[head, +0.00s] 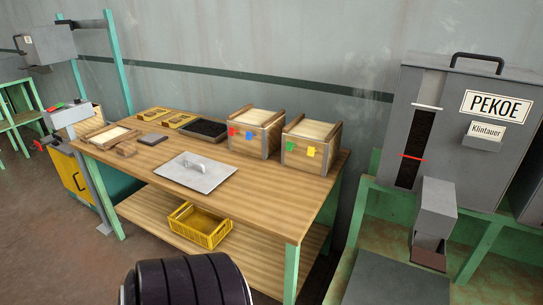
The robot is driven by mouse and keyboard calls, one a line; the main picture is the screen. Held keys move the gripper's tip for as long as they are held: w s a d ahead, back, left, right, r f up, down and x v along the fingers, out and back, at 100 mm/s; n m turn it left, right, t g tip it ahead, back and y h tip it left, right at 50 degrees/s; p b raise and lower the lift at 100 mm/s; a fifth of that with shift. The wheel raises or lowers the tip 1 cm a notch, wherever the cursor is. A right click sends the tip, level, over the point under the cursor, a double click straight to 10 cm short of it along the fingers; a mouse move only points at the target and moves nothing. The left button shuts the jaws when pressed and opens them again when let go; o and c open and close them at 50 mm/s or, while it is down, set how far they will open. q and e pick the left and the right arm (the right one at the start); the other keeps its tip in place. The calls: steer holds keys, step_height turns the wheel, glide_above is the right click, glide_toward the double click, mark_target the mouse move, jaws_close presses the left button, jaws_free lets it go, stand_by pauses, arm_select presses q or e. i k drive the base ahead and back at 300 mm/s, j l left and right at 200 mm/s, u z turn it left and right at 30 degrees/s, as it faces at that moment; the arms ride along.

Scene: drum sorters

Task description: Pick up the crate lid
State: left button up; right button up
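A flat grey metal lid (195,173) with a raised handle on top lies on the wooden workbench (285,215), near its front middle. Two wooden crates stand at the back right of the bench: the left crate (256,131) has red and blue tags, and the right crate (311,145) has green and yellow tags. Both crates show a pale top surface; I cannot tell whether it is a lid or the contents. Neither of my grippers shows in the head view.
A black tray (205,129), yellow trays (178,119) and a wooden frame (110,135) sit on the bench's back left. A yellow basket (201,226) stands on the lower shelf. A grey PEKOE machine (465,130) stands at right. The bench's front right is clear.

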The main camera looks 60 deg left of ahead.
mark_target(201, 174)
steer(key=u, duration=2.65)
steer(key=i+j+z, duration=0.1)
steer(key=i+j, duration=0.45)
steer(key=j, duration=0.1)
